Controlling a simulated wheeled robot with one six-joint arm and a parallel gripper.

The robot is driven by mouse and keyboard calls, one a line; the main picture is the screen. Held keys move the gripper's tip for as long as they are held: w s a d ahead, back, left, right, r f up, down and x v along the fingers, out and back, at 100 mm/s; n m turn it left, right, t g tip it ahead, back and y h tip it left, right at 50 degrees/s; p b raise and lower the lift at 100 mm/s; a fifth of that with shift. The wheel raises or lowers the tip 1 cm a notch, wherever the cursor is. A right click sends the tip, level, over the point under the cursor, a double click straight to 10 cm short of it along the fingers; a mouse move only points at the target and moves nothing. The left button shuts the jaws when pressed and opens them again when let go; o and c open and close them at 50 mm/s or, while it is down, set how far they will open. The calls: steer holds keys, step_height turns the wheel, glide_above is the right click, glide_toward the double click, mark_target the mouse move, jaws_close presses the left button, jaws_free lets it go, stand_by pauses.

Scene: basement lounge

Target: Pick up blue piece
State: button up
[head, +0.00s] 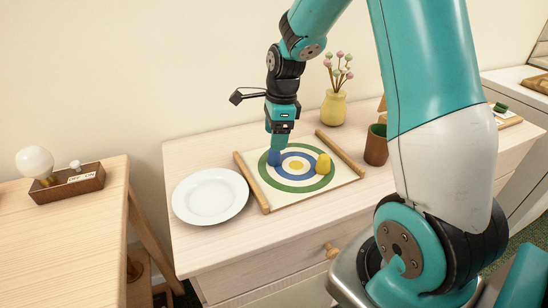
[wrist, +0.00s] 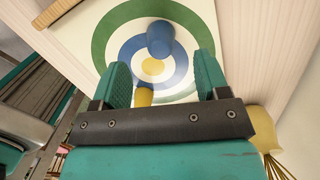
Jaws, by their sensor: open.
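The blue piece (head: 274,158) stands on a flat board with a target of green, white and blue rings and a yellow centre (head: 343,178). It also shows in the wrist view (wrist: 160,40), just past the fingertips and in line with the gap between them. My gripper (head: 279,145) points down right at the blue piece and overlaps it in the head view, so I cannot tell whether they touch. In the wrist view its two fingers (wrist: 162,63) are apart with nothing held. A yellow piece (head: 323,163) stands right of the blue one; the gripper's body partly hides it in the wrist view (wrist: 144,96).
A white plate (head: 210,196) lies left of the board. A brown cup (head: 376,146) and a yellow vase with flowers (head: 334,107) stand to the right and behind. Wooden rollers (head: 341,154) edge the board. A lamp box (head: 68,184) sits on the left table.

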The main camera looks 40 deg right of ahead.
mark_target(274, 154)
step_height(274, 154, down, 6)
steer(key=shift+a+f, duration=0.15)
steer(key=shift+f, duration=0.1)
steer(key=shift+c, duration=0.4)
steer(key=c, duration=0.9)
